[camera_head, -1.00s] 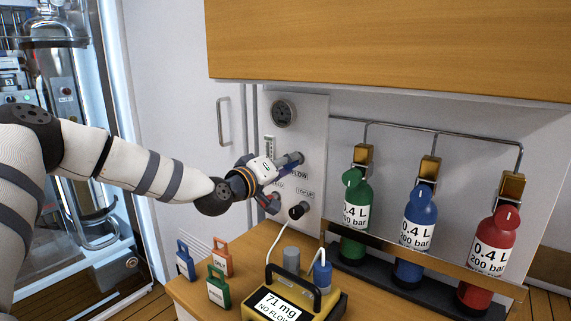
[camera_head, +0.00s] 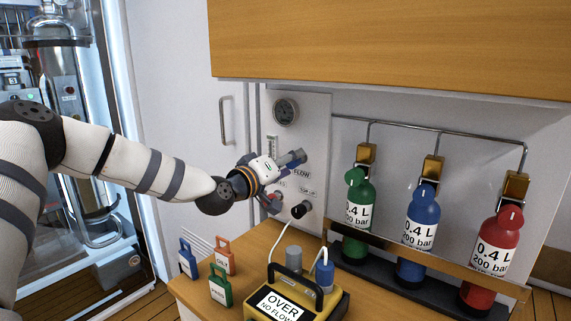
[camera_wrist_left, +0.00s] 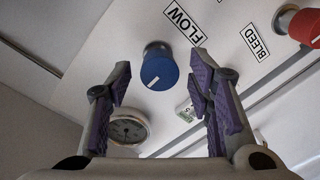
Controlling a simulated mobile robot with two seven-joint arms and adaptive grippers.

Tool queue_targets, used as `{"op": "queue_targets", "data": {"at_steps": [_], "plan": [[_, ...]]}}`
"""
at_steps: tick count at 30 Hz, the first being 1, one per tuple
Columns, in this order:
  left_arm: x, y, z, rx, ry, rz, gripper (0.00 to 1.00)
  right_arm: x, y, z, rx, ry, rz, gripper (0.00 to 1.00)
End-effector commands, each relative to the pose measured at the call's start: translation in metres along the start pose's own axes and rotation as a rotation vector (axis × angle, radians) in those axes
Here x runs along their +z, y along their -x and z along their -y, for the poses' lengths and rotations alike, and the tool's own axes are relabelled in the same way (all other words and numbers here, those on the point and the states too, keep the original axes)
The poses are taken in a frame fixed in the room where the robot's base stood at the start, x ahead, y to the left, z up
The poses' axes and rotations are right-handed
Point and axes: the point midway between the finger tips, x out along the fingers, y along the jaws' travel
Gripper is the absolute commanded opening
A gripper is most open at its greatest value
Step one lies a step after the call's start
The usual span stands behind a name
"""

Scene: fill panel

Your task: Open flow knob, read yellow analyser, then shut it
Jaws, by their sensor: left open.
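The blue flow knob (camera_wrist_left: 158,68) shows in the left wrist view beside its FLOW label, with a white mark on its face. My left gripper (camera_wrist_left: 160,76) is open, with one finger on each side of the knob in that view; I cannot tell whether they touch it. In the head view my left gripper (camera_head: 282,180) is at the white panel (camera_head: 315,130) and hides most of the flow knob. The yellow analyser (camera_head: 335,306) stands on the wooden counter; its screen (camera_head: 279,304) reads OVER and NO FLOW. My right gripper is not in view.
A red knob (camera_wrist_left: 303,26) is by the BLEED label. Green (camera_head: 357,240), blue (camera_head: 410,270) and red (camera_head: 477,296) bottles stand right. Several small coloured tags stand left of the analyser.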

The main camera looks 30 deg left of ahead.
Motion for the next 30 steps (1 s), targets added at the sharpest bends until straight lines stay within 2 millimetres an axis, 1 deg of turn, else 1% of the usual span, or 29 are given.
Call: {"op": "queue_targets", "data": {"at_steps": [2,7,9,12,16,30], "plan": [[-0.002,0.012,0.000,0.000,0.004,-0.003,0.47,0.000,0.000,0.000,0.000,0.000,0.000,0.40],[-0.001,0.050,-0.001,0.002,0.007,-0.003,0.47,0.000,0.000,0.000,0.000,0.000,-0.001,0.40],[-0.002,0.060,-0.001,0.001,0.003,-0.004,0.47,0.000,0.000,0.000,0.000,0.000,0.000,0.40],[-0.001,0.069,0.000,0.000,0.002,-0.002,0.47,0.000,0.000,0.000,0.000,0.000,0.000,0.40],[0.000,0.073,0.000,-0.001,0.002,-0.001,0.47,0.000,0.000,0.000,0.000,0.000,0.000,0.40],[0.000,0.072,0.000,-0.001,0.001,0.000,0.47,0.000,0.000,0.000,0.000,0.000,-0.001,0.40]]}}
